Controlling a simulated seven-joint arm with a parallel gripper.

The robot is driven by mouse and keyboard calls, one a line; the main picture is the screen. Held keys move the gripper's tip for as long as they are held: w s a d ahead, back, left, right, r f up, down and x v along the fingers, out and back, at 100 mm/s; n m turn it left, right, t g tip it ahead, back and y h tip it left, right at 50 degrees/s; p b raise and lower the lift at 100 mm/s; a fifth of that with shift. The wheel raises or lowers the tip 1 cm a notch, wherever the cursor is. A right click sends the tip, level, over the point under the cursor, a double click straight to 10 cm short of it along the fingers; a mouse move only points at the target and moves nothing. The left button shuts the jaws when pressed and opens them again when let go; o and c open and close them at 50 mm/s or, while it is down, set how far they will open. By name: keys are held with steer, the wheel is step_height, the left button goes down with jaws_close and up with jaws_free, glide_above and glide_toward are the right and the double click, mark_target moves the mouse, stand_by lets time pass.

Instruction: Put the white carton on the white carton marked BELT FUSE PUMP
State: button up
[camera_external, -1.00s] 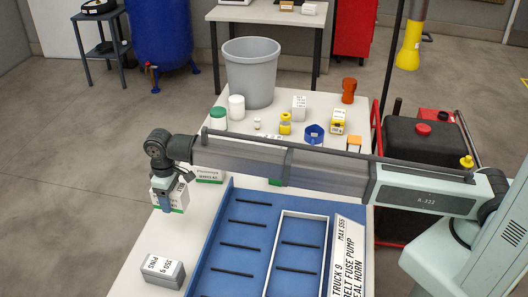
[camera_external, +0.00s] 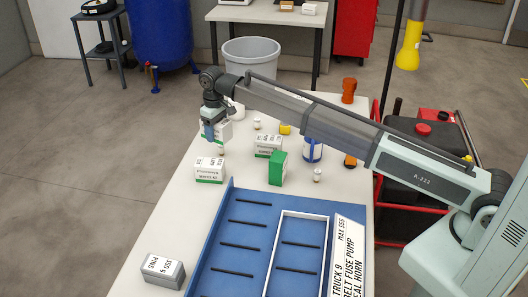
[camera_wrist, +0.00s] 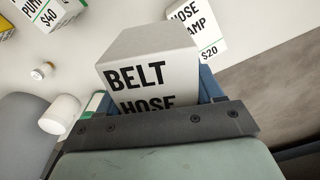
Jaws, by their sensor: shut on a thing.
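My gripper (camera_external: 211,130) is shut on a white carton (camera_external: 223,132) and holds it above the far left part of the table. In the wrist view the held carton (camera_wrist: 150,75) fills the middle and reads BELT and HOSE, its lower text hidden by the gripper. A white carton with a green base (camera_external: 268,145) stands to the right of my gripper. Another such carton (camera_external: 209,170) stands nearer on the left edge. The wrist view shows a carton (camera_wrist: 48,14) with PUM and $40, cut off, and one (camera_wrist: 197,32) reading HOSE, AMP and $20. No full BELT FUSE PUMP carton label is readable.
A blue tray (camera_external: 213,240) with a white-framed section and a text sign (camera_external: 345,255) fills the near table. A green box (camera_external: 278,168), a blue-marked jar (camera_external: 312,150) and small bottles stand nearby. A grey bin (camera_external: 250,52) is behind; a grey box (camera_external: 163,270) is in front.

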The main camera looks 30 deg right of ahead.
steer(key=w+d+r+m, duration=0.2)
steer(key=d+r, duration=0.1)
steer(key=d, duration=1.2)
steer(key=n, duration=0.6)
glide_above(269, 139)
steer(key=shift+f, duration=4.75)
steer(key=shift+f, duration=0.1)
steer(key=o, duration=1.3)
steer(key=shift+c, duration=0.2)
step_height(269, 139, up, 12)
